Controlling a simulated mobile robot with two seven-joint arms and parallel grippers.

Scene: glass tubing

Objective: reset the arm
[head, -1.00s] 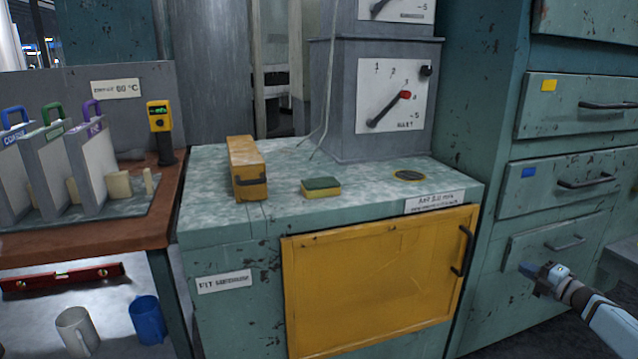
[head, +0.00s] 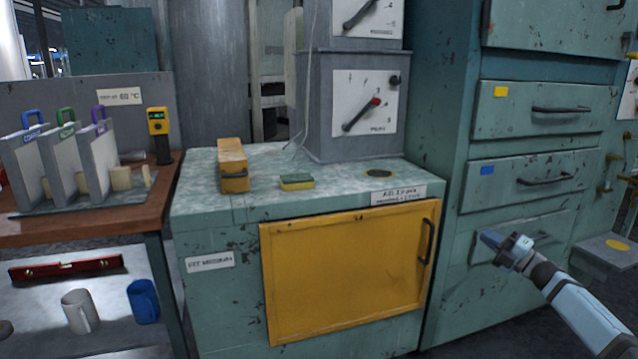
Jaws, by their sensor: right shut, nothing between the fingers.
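My right arm comes in from the lower right in the head view. My right gripper (head: 492,238) is shut and empty. It shows in front of the lowest drawer (head: 525,238) of the teal cabinet, at the left part of that drawer. I cannot tell whether it touches the drawer front. My left gripper is out of view.
A teal workbench (head: 215,225) with a yellow door (head: 345,270) stands left of the cabinet. A yellow box (head: 233,165) and a sponge (head: 297,182) lie on it. A brown table (head: 110,212) with upright panels stands at the far left. Dark floor shows at lower right.

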